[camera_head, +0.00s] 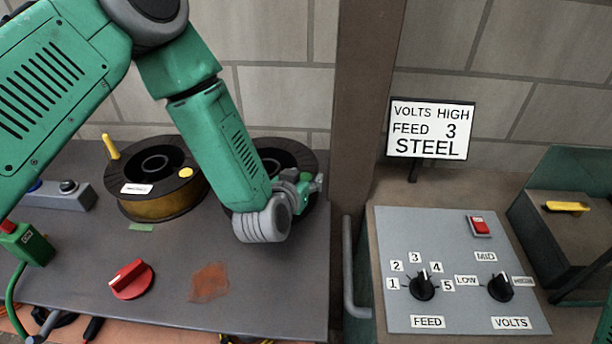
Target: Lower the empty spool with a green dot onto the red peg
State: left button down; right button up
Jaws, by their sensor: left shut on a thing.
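A dark spool (270,146) is at the back right of the grey bench, mostly hidden behind my left forearm and gripper. A green dot (305,177) shows at its right side, close to the fingers. My left gripper (308,187) is shut on this spool at its near right edge. Whether the spool touches the bench is hidden. No red peg can be made out. A second spool (158,208), wound with brownish wire and marked with a yellow dot, sits to the left. My right gripper is not in view.
A yellow peg (111,146) stands behind the wire spool. A red rotary knob (131,279) and an orange-brown patch (209,283) are at the bench front. A brown post (362,110) and grey handle (351,270) bound the right side, before a control panel (450,240).

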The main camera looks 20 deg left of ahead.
pick_arm(q)
jog(key=shift+d, duration=0.55)
jog(key=c, duration=0.8)
grip_release()
jog(key=shift+d+r, duration=0.1)
jog(key=shift+d, duration=0.1)
jog(key=shift+a, duration=0.4)
jog(key=shift+s+a, duration=0.2)
jog(key=shift+s, duration=0.25)
jog(key=v, duration=1.1)
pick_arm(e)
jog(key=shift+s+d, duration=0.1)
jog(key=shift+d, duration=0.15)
pick_arm(q)
jog(key=shift+d+r, duration=0.1)
jog(key=shift+d, duration=0.15)
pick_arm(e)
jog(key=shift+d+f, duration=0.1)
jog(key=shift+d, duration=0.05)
